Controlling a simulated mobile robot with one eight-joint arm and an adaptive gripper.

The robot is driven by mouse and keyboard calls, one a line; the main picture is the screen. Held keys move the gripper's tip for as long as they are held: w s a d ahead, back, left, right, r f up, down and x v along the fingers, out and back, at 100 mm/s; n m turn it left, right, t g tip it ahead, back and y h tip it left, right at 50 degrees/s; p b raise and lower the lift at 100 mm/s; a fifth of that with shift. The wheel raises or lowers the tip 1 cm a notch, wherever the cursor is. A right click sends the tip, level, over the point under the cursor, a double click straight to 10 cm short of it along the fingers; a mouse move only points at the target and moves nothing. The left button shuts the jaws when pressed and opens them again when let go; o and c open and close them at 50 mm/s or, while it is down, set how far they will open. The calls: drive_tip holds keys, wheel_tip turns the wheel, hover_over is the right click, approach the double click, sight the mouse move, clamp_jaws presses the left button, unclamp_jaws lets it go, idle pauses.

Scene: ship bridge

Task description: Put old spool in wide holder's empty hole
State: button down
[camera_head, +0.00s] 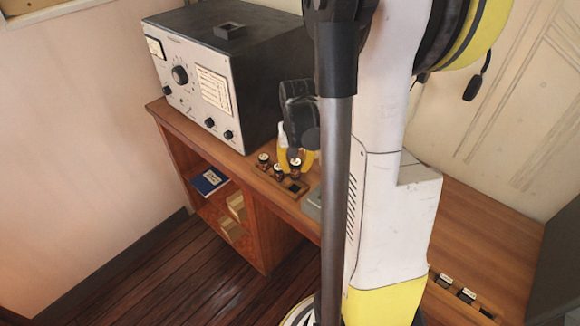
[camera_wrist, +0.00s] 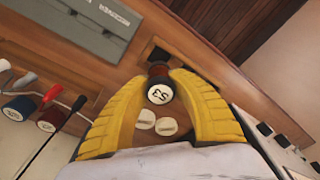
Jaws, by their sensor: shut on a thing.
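My gripper (camera_head: 296,160), with yellow fingers, is shut on a spool (camera_head: 295,166) above the wooden holder (camera_head: 308,184) on the desk. In the wrist view my gripper (camera_wrist: 160,100) has this dark spool (camera_wrist: 159,93) between its fingertips, its round white top marked with black characters. A dark square empty hole (camera_head: 296,187) lies in front of the held spool; it also shows in the wrist view (camera_wrist: 157,56). Two other spools (camera_head: 263,159) (camera_head: 278,171) stand in the holder; pale round tops (camera_wrist: 145,119) show between my fingers. The held spool's lower end is hidden.
A large black and silver radio (camera_head: 215,85) stands close behind and left of the holder. A grey box (camera_head: 312,205) lies right of it. Several dark pieces with white labels (camera_head: 466,295) stand at the lower right. Shelves below hold a blue book (camera_head: 209,181).

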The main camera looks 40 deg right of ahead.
sight(295, 175)
drive_tip(key=shift+f+b, duration=1.25)
drive_tip(key=shift+f, duration=0.65)
drive_tip(key=shift+f+b, duration=1.45)
drive_tip(key=shift+b, duration=0.4)
idle(3.8)
drive_tip(key=c, duration=1.1)
unclamp_jaws()
